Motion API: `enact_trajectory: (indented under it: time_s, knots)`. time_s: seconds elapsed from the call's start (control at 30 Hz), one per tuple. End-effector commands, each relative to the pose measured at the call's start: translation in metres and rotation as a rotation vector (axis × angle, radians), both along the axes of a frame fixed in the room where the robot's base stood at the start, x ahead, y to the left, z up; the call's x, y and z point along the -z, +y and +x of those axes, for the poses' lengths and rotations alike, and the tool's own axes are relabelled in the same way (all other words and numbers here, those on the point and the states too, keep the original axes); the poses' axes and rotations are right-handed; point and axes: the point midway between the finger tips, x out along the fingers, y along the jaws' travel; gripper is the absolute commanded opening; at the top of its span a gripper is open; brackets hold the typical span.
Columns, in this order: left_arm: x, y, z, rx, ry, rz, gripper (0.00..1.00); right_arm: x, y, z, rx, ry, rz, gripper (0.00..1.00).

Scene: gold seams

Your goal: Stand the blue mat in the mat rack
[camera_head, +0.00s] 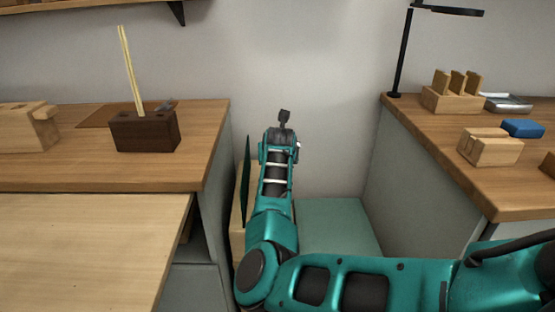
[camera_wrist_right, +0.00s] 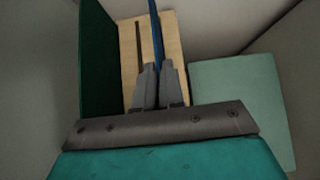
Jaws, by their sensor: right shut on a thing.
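The blue mat (camera_wrist_right: 155,30) shows in the right wrist view as a thin blue strip seen edge-on. My right gripper (camera_wrist_right: 152,85) is shut on it. The mat rack (camera_wrist_right: 128,32) is pale wood and lies beyond the fingers, with a dark slot line just left of the mat. I cannot tell whether the mat's lower edge is above the rack or in a slot. A dark green mat (camera_wrist_right: 97,60) stands upright at the rack's left. In the head view the rack (camera_head: 238,215) and green mat (camera_head: 246,165) are partly behind my right arm, and the blue mat is hidden.
A pale green block top (camera_head: 335,225) lies right of the rack, between two wooden counters. The left counter (camera_head: 80,175) holds a dark holder (camera_head: 146,133) with sticks. The right counter (camera_head: 430,135) holds wooden blocks, a blue item (camera_head: 522,128) and a lamp (camera_head: 403,50).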

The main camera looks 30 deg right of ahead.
Motion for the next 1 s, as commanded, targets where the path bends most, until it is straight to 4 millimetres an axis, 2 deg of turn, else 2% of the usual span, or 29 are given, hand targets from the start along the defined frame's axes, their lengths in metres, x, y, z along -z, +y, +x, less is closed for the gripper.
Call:
enact_trajectory:
  time_s: [0.07,0.1,0.4,1.0]
  knots:
    - [-0.0004,-0.0002,0.0002,0.000,-0.001,0.000,0.43,-0.0011,-0.0001,0.0004,0.000,-0.003,-0.002,0.00]
    - [-0.0005,-0.0002,0.0003,0.000,-0.001,0.000,0.43,-0.0012,-0.0001,0.0004,0.000,-0.003,-0.002,0.09]
    - [-0.0007,0.0000,0.0005,0.000,-0.003,-0.001,0.43,-0.0007,0.0000,0.0003,0.000,-0.002,-0.001,0.38]
    - [-0.0009,0.0006,0.0008,-0.001,-0.003,0.001,0.43,-0.0001,0.0000,0.0000,0.000,0.000,0.000,0.38]
